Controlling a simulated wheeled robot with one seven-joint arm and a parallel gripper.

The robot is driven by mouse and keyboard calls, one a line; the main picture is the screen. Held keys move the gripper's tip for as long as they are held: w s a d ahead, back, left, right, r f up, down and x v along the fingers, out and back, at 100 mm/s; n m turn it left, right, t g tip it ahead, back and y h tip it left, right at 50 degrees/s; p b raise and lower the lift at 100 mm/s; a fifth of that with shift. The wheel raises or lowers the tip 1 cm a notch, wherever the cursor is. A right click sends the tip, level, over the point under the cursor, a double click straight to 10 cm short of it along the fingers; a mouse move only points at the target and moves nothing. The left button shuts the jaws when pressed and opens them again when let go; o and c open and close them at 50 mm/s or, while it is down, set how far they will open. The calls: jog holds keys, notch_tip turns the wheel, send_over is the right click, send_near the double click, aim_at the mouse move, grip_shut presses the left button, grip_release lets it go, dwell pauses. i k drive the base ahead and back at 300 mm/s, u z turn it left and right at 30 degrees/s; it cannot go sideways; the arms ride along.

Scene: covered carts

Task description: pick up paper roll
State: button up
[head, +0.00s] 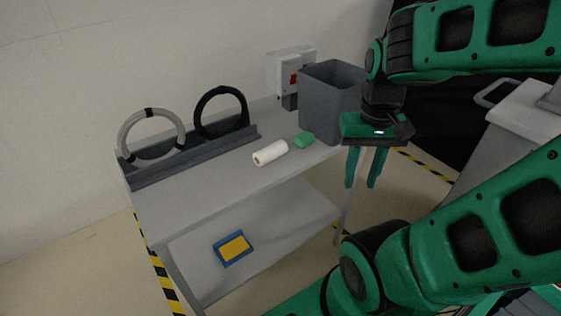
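The white paper roll (270,153) lies on its side on the top shelf of the grey cart (190,206), near its front edge. My gripper (362,184) is to the right of the roll, past the cart's right end. Its two green fingers point down and are apart, with nothing visible between them. A clear gap separates the fingers from the roll.
A small green block (304,140) lies just right of the roll. A tall grey bin (329,104) stands behind it at the cart's right end. A dark rack (192,160) holds a light ring (124,133) and a black ring (199,111). A blue-yellow box (233,248) lies below.

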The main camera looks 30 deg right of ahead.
aim_at(264, 156)
jog(key=k, duration=1.4)
jog(key=z, duration=0.95)
jog(key=i, duration=1.35)
jog(key=u, duration=0.1)
